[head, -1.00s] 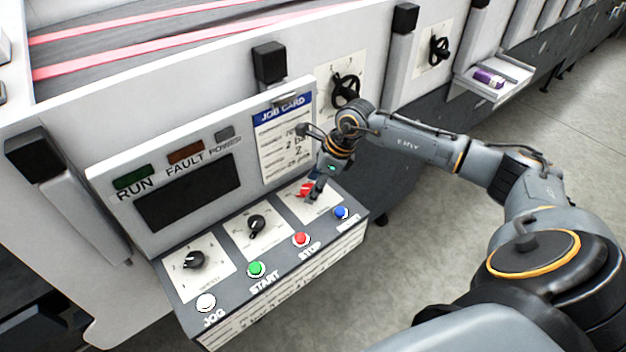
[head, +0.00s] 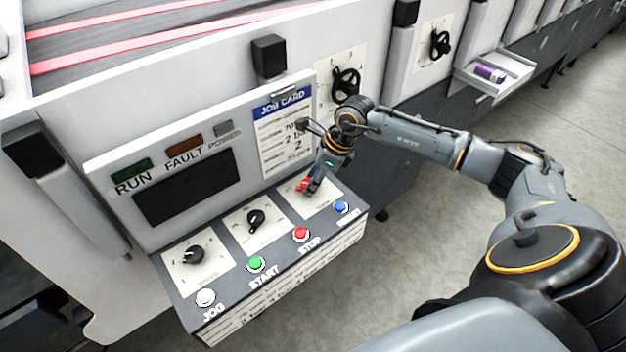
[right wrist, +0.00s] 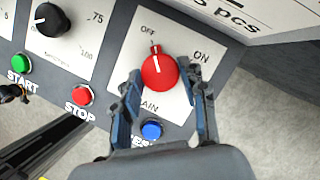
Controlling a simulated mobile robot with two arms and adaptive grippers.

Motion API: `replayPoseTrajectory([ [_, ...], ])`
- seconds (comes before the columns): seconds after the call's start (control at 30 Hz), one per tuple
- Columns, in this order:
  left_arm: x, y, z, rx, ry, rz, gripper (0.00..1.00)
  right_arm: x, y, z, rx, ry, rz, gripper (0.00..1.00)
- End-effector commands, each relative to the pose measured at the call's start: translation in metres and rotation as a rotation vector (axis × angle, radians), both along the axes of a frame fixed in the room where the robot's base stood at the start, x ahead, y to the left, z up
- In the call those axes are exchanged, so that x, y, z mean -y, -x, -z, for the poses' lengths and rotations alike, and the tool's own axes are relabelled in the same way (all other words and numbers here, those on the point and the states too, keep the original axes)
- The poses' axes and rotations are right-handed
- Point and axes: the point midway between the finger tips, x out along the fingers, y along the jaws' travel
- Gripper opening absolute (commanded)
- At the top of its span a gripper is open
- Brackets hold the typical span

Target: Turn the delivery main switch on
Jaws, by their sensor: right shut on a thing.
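The delivery main switch is a red rotary knob (right wrist: 158,70) on a white plate marked OFF and ON, in the right wrist view. Its white pointer line points up the plate, towards the OFF side; ON is to its right. In the head view the red knob (head: 302,184) is partly hidden by my right gripper (head: 310,187). The right gripper's fingers (right wrist: 161,78) stand on both sides of the knob and are shut on it. My left gripper is not in view.
A blue button (head: 341,207), a red STOP button (head: 301,234) and a green START button (head: 256,264) line the panel's front edge. Two black knobs (head: 256,217) (head: 193,255) are to the left. A job card (head: 285,135) stands behind the gripper.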

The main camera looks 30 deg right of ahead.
Motion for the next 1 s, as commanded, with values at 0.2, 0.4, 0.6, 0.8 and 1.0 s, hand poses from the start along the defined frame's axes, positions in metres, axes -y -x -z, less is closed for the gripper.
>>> replayPoseTrajectory([
  [0.2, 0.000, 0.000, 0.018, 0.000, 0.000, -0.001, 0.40, -0.001, 0.001, 0.004, 0.003, 0.001, 0.145, 0.11],
  [0.4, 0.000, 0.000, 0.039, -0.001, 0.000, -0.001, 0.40, -0.003, 0.002, 0.005, 0.004, 0.000, 0.329, 0.11],
  [0.6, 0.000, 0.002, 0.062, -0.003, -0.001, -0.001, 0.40, -0.004, 0.001, 0.005, 0.007, 0.000, 0.519, 0.11],
  [0.8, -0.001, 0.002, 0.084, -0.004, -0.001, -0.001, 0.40, -0.007, 0.002, 0.005, 0.006, -0.002, 0.709, 0.11],
  [1.0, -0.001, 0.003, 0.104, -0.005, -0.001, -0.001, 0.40, -0.008, 0.001, 0.004, 0.006, -0.002, 0.900, 0.11],
])
